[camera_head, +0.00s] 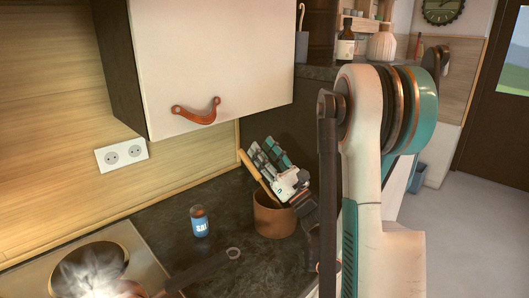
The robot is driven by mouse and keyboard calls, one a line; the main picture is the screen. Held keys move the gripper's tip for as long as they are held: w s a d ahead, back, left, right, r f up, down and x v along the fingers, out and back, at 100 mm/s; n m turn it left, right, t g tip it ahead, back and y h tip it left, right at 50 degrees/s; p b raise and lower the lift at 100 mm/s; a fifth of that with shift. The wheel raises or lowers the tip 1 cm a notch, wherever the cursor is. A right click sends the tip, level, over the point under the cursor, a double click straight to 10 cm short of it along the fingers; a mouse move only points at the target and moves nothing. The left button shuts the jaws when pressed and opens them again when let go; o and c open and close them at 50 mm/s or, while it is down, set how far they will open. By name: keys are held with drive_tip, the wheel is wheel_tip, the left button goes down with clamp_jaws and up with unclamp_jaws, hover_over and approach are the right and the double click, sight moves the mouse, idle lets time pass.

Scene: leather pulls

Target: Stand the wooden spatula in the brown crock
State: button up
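The brown crock (274,218) stands upright on the dark counter. A long wooden piece, which looks like the spatula (249,165), stands tilted in the crock, its upper end leaning left above the rim. Its lower part is hidden by the crock wall. My gripper (267,153) is over the crock, its fingers pointing up and left beside the spatula. The two fingers look apart, with nothing clearly between them. I cannot tell whether a finger touches the wood.
A blue salt shaker (199,221) stands left of the crock. A pan (88,271) steams on the hob at lower left, and a dark handled utensil (203,270) lies nearby. A white cupboard (205,60) with a leather pull (196,113) hangs above the counter.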

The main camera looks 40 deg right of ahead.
drive_tip(key=shift+r, duration=0.1)
drive_tip(key=shift+r, duration=4.9)
drive_tip(key=shift+r, duration=0.1)
drive_tip(key=shift+r+p, duration=1.2)
drive_tip(key=shift+r, duration=0.25)
drive_tip(key=shift+f, duration=0.1)
